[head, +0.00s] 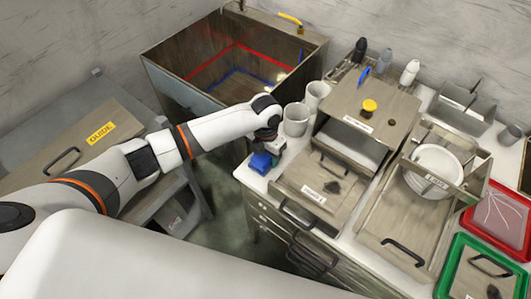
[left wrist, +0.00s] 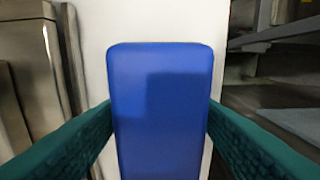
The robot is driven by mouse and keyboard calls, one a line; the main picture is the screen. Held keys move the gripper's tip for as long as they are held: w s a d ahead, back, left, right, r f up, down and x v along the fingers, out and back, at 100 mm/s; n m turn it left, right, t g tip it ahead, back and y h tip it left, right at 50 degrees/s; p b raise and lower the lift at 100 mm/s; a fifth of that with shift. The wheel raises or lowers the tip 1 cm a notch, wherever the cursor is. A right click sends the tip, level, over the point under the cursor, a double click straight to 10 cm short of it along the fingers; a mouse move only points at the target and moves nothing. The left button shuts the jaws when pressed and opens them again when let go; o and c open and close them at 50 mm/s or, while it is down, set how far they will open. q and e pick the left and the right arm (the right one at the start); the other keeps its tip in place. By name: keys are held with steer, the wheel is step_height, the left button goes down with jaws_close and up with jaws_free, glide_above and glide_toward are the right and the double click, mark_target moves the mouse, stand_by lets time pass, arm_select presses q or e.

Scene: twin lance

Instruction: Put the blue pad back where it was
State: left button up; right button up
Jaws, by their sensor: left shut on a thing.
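The blue pad (head: 261,162) is a small blue block at the left front corner of the white counter (head: 245,176) in the head view. My left gripper (head: 264,152) is right over it, its arm reaching in from the left. In the left wrist view the blue pad (left wrist: 160,110) fills the middle, between the two green fingers of my left gripper (left wrist: 160,135), which are shut on its sides. The pad is at or just above the counter top; I cannot tell whether it touches. My right gripper is not in view.
A deep sink (head: 170,68) with red and blue lines stands behind my left arm. White cups (head: 296,119) stand close to the right of the gripper.

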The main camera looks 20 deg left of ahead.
arm_select(q)
steer(key=o, duration=1)
steer(key=shift+f, duration=0.1)
steer(key=shift+c, duration=0.2)
steer(key=shift+r, duration=0.2)
step_height(320, 180, up, 12)
steer(key=shift+b, duration=0.45)
